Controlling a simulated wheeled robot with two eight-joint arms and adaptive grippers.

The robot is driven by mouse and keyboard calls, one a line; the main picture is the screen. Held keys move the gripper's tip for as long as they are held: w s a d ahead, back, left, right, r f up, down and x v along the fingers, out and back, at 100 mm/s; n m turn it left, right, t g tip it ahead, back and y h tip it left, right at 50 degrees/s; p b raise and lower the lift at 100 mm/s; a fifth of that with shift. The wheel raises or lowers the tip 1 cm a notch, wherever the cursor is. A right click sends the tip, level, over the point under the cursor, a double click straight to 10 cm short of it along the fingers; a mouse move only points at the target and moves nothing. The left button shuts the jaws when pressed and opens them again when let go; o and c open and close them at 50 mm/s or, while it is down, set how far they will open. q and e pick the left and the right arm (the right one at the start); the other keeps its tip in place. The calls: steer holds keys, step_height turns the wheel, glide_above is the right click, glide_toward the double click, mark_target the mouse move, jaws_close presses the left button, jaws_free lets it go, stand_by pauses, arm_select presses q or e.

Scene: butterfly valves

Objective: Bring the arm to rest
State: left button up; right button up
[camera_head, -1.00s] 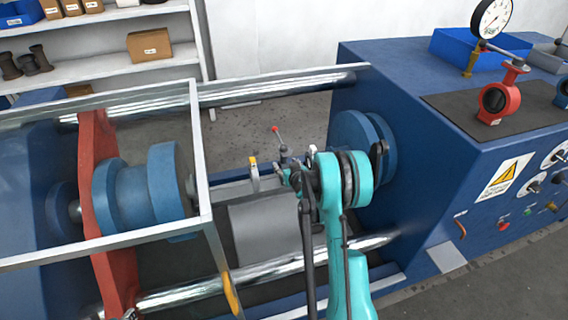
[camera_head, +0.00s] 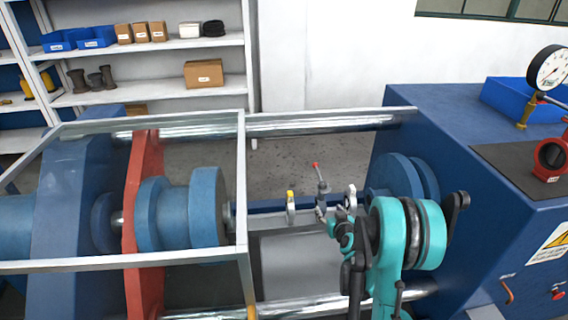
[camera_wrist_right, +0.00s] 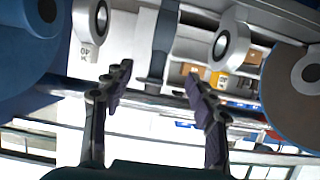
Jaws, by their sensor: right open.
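My right arm (camera_head: 391,255) is teal and black and reaches up from the bottom, right of centre in the head view. My right gripper (camera_head: 343,232) is open and empty at its end, just in front of a small valve with a red-tipped handle (camera_head: 320,185). In the right wrist view the gripper's two dark fingers (camera_wrist_right: 158,76) stand apart with nothing between them, and a grey upright bar lies beyond. The gripper's contact with the valve cannot be judged. My left gripper is not in view.
Two light rings flank the valve: the left ring (camera_head: 291,207) and the right ring (camera_head: 351,198). Blue flanges (camera_head: 207,210) and a metal guard frame (camera_head: 242,170) stand left. A blue bench (camera_head: 440,150) stands right. Shelves (camera_head: 150,90) stand behind.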

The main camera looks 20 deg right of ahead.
steer(key=s+a+r+n+g+y, duration=0.1)
steer(key=s+a+r, duration=0.35)
steer(key=a, duration=0.35)
steer(key=s+a+r+n+g+y, duration=0.1)
steer(key=s+a+r+g+y, duration=0.1)
steer(key=s+a+r, duration=0.45)
steer(key=s+a+g, duration=0.1)
steer(key=s+a, duration=0.4)
steer(key=s, duration=0.3)
steer(key=s+a+f+g, duration=0.1)
steer(key=s+a+g, duration=0.1)
steer(key=s+a, duration=0.3)
steer(key=s, duration=0.3)
steer(key=shift+s+a+f+n, duration=0.2)
steer(key=shift+s+n, duration=0.1)
steer(key=shift+s, duration=0.05)
